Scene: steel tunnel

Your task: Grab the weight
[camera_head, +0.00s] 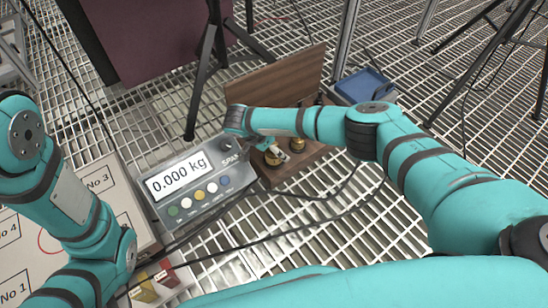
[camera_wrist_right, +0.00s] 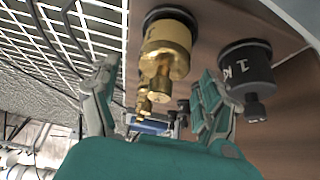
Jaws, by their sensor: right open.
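Brass weights stand on a wooden rack (camera_head: 283,82); one brass weight (camera_head: 272,157) shows at the rack's front edge in the head view. In the right wrist view a large brass weight (camera_wrist_right: 168,42) lies between the spread fingers of my right gripper (camera_wrist_right: 158,75), with a gap on the sides. Smaller brass weights (camera_wrist_right: 144,104) line up beyond it. A black weight (camera_wrist_right: 247,72) marked with a 1 sits just outside the right-hand finger. My right gripper is open and, in the head view, partly hidden by its own arm. My left gripper is outside the views.
A scale display (camera_head: 197,186) reading 0.000 kg stands left of the rack. A blue tray (camera_head: 366,86) lies behind it on the right. Black cables cross the grated floor in front. A numbered board (camera_head: 105,190) is at the left; tripod legs (camera_head: 205,80) stand behind.

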